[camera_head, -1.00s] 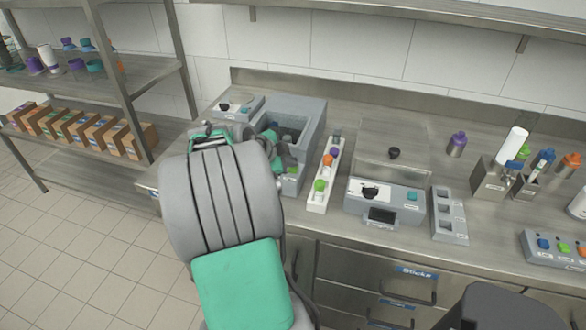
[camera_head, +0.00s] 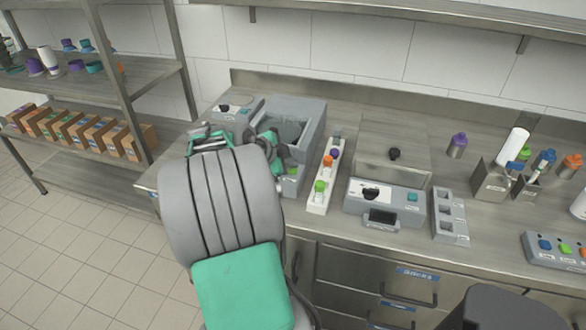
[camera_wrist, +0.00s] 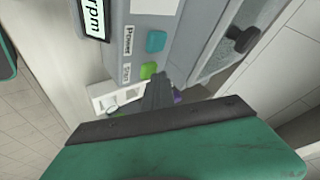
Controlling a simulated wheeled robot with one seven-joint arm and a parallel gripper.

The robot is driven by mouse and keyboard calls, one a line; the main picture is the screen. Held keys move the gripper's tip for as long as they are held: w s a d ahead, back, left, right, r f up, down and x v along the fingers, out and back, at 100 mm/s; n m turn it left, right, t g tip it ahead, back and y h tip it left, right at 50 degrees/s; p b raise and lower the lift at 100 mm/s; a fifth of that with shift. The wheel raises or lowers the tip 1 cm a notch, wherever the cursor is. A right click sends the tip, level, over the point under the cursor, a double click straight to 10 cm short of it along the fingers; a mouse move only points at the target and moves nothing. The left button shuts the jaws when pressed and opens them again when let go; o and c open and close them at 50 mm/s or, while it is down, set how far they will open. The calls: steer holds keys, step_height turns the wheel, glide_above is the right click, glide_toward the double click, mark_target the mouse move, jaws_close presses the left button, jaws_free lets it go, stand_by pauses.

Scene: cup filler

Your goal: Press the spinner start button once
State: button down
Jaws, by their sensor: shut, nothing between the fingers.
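The spinner (camera_head: 313,125) is a grey box with an open tub at the back left of the counter, behind my arm. In the wrist view, its front panel (camera_wrist: 190,45) carries an rpm display (camera_wrist: 93,18), a teal button (camera_wrist: 156,41) labelled Power and a green button (camera_wrist: 148,70) with a small, blurred label. My gripper (camera_wrist: 161,76) is shut and empty. Its dark fingertips are right beside the green button and overlap its edge in the picture; I cannot tell whether they touch it. In the head view my arm hides much of the panel.
A white rack (camera_head: 319,205) with coloured pieces stands right of the spinner. Further right is a grey machine with a clear cover (camera_head: 385,198) and a slotted grey block (camera_head: 449,215). A small grey device (camera_head: 238,105) sits left of the spinner.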

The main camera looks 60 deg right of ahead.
mark_target(291, 171)
steer(key=shift+r, duration=0.65)
steer(key=shift+r+p, duration=1.1)
steer(key=shift+r, duration=1.45)
